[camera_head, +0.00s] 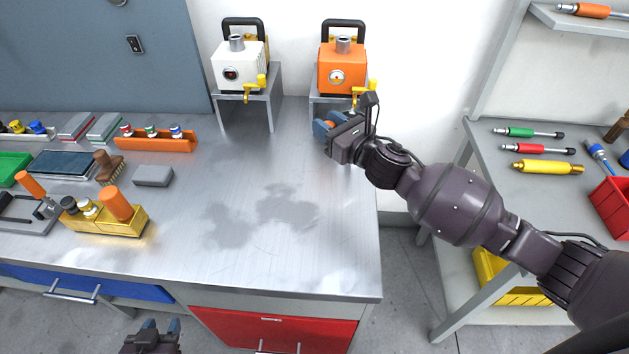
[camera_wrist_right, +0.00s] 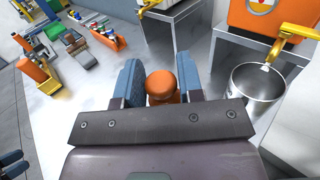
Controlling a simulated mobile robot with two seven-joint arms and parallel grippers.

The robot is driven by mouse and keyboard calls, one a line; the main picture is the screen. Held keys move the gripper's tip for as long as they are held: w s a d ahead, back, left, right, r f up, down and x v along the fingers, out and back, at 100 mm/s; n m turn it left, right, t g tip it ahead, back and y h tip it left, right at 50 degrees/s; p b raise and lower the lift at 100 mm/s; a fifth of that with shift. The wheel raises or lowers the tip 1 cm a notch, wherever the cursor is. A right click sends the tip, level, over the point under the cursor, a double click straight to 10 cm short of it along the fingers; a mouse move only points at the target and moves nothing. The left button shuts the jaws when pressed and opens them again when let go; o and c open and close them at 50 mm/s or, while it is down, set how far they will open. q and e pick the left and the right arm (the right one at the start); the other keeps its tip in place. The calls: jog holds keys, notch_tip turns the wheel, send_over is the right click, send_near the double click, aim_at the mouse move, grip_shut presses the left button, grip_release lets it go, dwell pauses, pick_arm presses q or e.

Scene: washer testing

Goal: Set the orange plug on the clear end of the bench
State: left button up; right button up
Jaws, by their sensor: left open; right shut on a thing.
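The orange plug (camera_wrist_right: 160,84) shows in the right wrist view as a rounded orange top between the blue fingers of my right gripper (camera_wrist_right: 160,82), which is shut on it. Its lower part is hidden by the gripper. In the head view my right gripper (camera_head: 327,127) is at the right back part of the bench (camera_head: 270,262), in front of the orange machine's stand; the plug cannot be made out there. My left gripper (camera_head: 153,328) is open and empty at the bottom edge, in front of the bench.
A white machine (camera_head: 239,66) and an orange machine (camera_head: 342,72) stand on metal stands at the back. A metal cup (camera_wrist_right: 257,84) is right of my right gripper. A yellow block (camera_head: 98,222) with an orange cylinder, a grey block (camera_head: 153,176) and an orange rack (camera_head: 156,144) occupy the left.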

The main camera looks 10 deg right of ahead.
notch_tip(320, 180, down, 11)
jog(key=shift+r+b, duration=0.1)
jog(key=shift+b, duration=0.85)
jog(key=shift+f+b, duration=0.45)
jog(key=shift+f, duration=1.6)
jog(key=shift+f, duration=0.15)
jog(key=o, duration=0.8)
jog(key=shift+o, duration=0.5)
jog(key=shift+r, duration=0.25)
jog(key=v, duration=1.2)
jog(key=shift+f, duration=0.15)
